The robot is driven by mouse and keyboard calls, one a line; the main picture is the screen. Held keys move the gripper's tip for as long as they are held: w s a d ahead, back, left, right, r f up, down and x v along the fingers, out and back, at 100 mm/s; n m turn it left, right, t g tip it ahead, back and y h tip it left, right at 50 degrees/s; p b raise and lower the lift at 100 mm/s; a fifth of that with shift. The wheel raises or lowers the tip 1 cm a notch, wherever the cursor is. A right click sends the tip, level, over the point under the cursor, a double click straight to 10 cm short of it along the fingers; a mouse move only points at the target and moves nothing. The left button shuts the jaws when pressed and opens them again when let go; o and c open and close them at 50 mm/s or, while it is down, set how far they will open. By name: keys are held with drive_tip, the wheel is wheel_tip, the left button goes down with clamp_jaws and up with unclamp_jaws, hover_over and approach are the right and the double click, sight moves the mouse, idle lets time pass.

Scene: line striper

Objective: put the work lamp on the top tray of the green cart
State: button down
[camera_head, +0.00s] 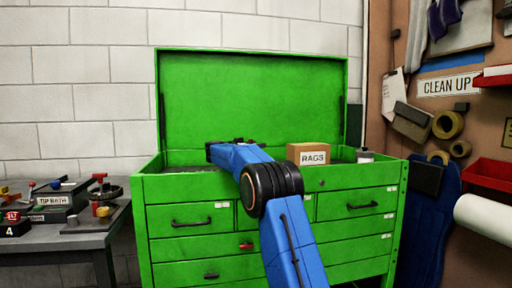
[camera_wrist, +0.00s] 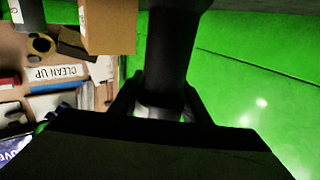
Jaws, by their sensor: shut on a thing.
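The green cart (camera_head: 160,222) stands in the middle of the head view with its lid raised behind its open top tray (camera_head: 147,172). My arm reaches over the front edge, and my gripper is above the tray area. In the wrist view, my gripper (camera_wrist: 160,108) is shut on a dark cylindrical thing, seemingly the work lamp (camera_wrist: 172,55), with a pale part between the fingers. In the head view my arm hides most of it. I cannot tell whether it touches the tray.
A cardboard RAGS box (camera_head: 308,153) and a small pale-topped container (camera_head: 365,155) are on the cart top, right of my arm. A grey bench (camera_head: 70,238) with tools is at the left. A tool board (camera_head: 440,60) is at the right.

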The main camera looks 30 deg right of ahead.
drive_tip(key=c, duration=1)
unclamp_jaws()
drive_tip(key=v, duration=1.2)
drive_tip(key=shift+r, duration=0.15)
